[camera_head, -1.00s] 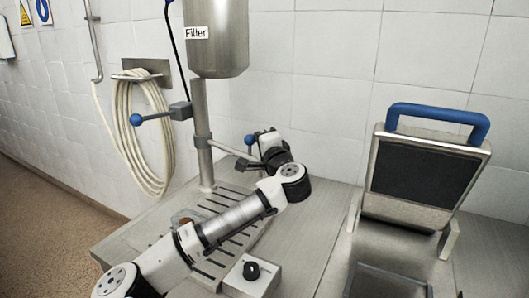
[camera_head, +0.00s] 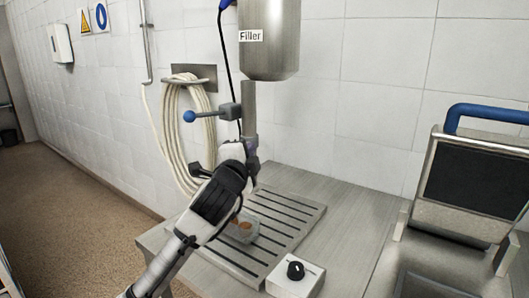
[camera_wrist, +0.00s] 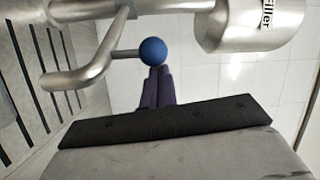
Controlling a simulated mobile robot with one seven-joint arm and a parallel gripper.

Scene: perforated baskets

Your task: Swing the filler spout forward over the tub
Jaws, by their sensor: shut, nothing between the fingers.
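The steel filler tank (camera_head: 269,42) hangs above its post (camera_head: 249,108). In the wrist view, the bent metal spout (camera_wrist: 92,72) crosses the left side, with a blue ball (camera_wrist: 152,51) on a short rod beside it. My gripper (camera_wrist: 156,71) is shut and empty. Its dark fingertips are right at the ball, touching or nearly touching it. In the head view my arm hides the spout and most of the gripper. The clear tub (camera_head: 247,232) with brown pieces in it stands on the slatted drain, partly hidden behind my wrist.
A coiled hose (camera_head: 172,140) hangs on the wall. A box with a black knob (camera_head: 295,281) sits front right. A steel machine with a blue handle (camera_head: 487,113) stands at the right.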

